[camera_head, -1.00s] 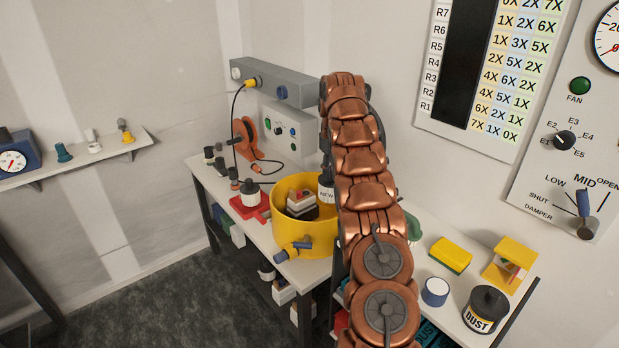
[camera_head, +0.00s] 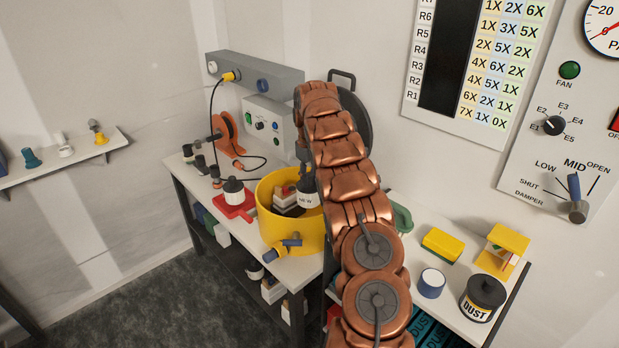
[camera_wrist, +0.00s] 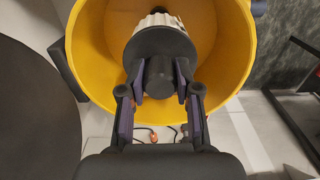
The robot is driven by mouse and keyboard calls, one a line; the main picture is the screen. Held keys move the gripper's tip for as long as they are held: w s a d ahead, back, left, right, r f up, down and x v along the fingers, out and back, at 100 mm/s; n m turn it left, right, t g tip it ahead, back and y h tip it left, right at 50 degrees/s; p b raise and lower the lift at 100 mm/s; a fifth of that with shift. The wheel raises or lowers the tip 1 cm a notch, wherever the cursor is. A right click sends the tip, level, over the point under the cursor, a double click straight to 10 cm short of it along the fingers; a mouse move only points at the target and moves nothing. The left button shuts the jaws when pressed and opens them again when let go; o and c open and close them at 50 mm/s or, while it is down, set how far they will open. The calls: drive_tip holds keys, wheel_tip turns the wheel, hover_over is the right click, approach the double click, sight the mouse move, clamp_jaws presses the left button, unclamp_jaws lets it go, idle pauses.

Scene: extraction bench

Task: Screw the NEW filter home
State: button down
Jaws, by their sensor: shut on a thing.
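The NEW filter (camera_head: 306,199) is a white cylinder with a dark top and a NEW label. It is upright in the right part of the yellow drum (camera_head: 270,230). In the wrist view the filter's pleated white side (camera_wrist: 160,19) shows below its dark round cap, inside the drum's wall (camera_wrist: 83,50). My gripper (camera_wrist: 161,80) is shut on the cap's knob. A block with white and red parts (camera_head: 286,190) is at the drum's left inside.
A dark round lid (camera_head: 357,125) stands open behind my arm. A white and dark canister (camera_head: 234,190) stands on a red base left of the drum. The right bench holds a yellow block (camera_head: 442,244), a blue-white cup (camera_head: 432,284) and a DUST jar (camera_head: 482,298).

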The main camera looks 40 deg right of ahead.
sight(310, 198)
drive_tip(key=shift+s+f+b, duration=0.15)
drive_tip(key=shift+b, duration=0.25)
drive_tip(key=shift+f+b, duration=1.35)
drive_tip(key=shift+f, duration=1.35)
drive_tip(key=shift+f+b, duration=1.1)
drive_tip(key=shift+f, duration=0.35)
idle(0.5)
drive_tip(key=m, duration=0.9)
drive_tip(key=shift+b, duration=0.3)
drive_tip(key=c, duration=0.7)
unclamp_jaws()
